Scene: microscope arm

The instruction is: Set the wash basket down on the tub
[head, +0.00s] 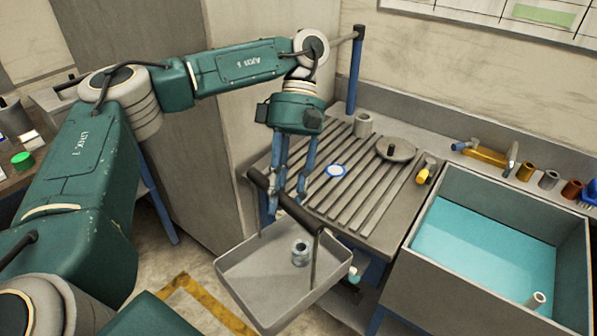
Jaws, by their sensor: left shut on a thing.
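The wash basket (247,279) is a shallow grey tray with upright posts and a dark handle bar. It hangs in the air left of the tub, in front of the ribbed drainboard, and looks slightly tilted. A small grey ring-shaped part (300,253) sits inside it. My left gripper (290,197) points down with its blue fingers shut on the basket's handle bar. The tub (412,290) is a grey rectangular basin at the right with teal liquid inside. The basket and tub are apart. My right gripper is not in view.
The ribbed drainboard (345,205) holds a round grey lid (396,149), a grey cup (362,125), a blue-rimmed disc (335,171) and a yellow-handled tool (427,171). A yellow tap (487,157) and several small cylinders line the ledge behind the tub. A blue post (355,70) rises behind the drainboard.

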